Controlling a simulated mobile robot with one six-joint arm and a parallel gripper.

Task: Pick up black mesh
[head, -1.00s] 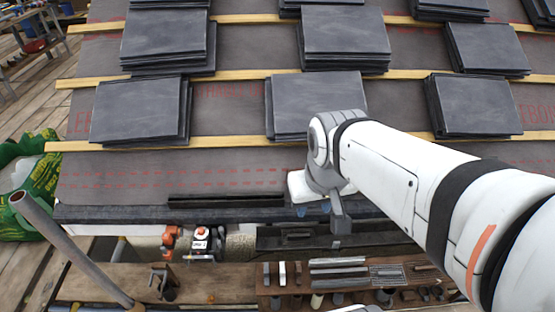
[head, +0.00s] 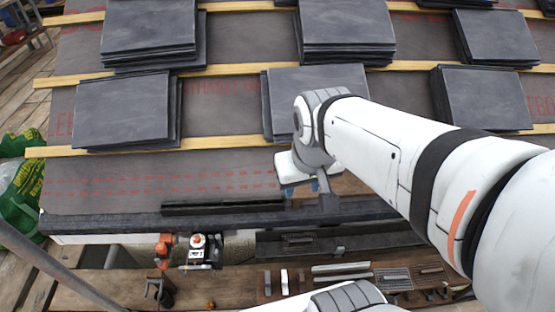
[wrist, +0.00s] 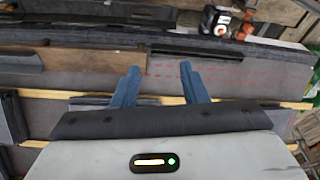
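A long, thin black strip (head: 222,207) lies along the lower roof edge, left of my gripper. It may be the black mesh, but its weave is too small to tell. It also shows in the wrist view as a dark strip (wrist: 205,57) ahead and to the right of the fingers. My gripper (wrist: 158,68) has two blue fingers spread apart with nothing between them. In the head view my gripper (head: 300,188) is over the lower roof, near the strip's right end and apart from it; the wrist partly hides its fingers.
Slate stacks (head: 125,108) sit on the roof along wooden battens (head: 230,143). Below the eave are a dark tray (head: 340,240), an orange and black tool (head: 200,250) and a bench with small parts, including gridded grey pieces (head: 393,277). Bare underlay (head: 150,180) lies left of my gripper.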

